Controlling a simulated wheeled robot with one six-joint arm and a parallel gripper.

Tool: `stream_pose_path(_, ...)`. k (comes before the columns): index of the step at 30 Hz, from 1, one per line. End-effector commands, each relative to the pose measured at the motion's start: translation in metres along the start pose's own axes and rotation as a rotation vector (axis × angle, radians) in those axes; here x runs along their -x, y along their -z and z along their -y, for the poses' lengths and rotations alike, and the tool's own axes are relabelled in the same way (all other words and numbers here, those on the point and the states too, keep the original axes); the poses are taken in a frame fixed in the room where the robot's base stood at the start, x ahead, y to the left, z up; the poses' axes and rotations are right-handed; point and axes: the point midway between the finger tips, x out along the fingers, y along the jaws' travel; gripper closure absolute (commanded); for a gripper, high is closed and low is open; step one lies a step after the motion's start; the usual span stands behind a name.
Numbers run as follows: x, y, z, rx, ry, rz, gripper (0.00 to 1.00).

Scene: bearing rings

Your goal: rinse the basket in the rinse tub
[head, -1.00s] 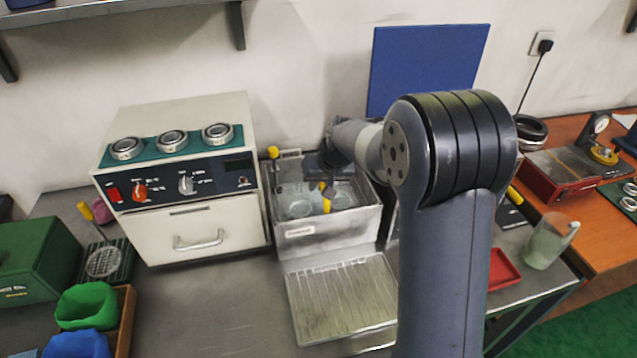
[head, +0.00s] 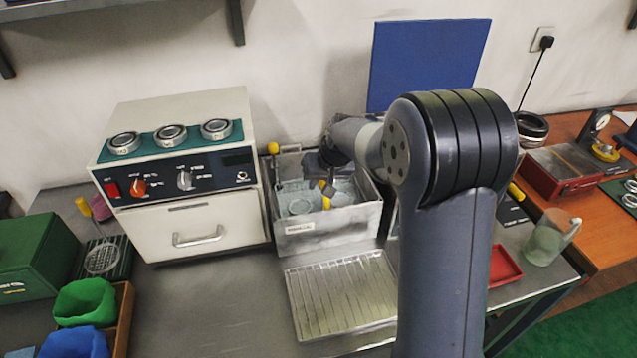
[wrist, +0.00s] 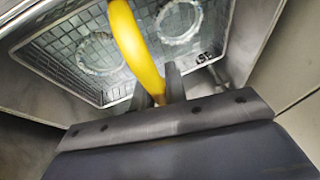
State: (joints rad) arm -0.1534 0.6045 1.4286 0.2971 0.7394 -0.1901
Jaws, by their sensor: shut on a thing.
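The rinse tub (head: 322,243) is a grey metal box right of the white machine. The wire basket (wrist: 62,55) sits inside the tub, with two bearing rings (wrist: 100,54) visible in it. Its yellow handle (wrist: 135,45) rises between the fingers of my gripper (wrist: 160,88). My gripper is shut on this handle. In the head view my gripper (head: 328,187) is down in the tub opening, and my arm hides the tub's right back part. I cannot tell whether the basket touches the tub floor.
A ribbed drain tray (head: 342,295) lies in front of the tub. The white machine (head: 190,225) with three rings on top stands close on the left. A red tray (head: 505,265) is to the right.

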Motion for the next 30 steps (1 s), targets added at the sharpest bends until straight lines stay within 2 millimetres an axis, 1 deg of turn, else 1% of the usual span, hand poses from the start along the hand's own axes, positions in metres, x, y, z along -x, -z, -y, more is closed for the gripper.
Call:
stream_pose_path(1,0.006,0.004,0.001,0.0,0.0,-0.004,1.0)
stream_pose_path(6,0.015,0.007,0.003,0.0,0.0,-0.004,1.0)
stream_pose_path(16,0.014,0.006,0.003,0.001,0.0,-0.003,1.0)
stream_pose_path(20,0.011,0.005,0.002,0.0,0.0,-0.003,1.0)
stream_pose_path(30,-0.01,-0.004,-0.002,0.001,0.0,-0.002,1.0)
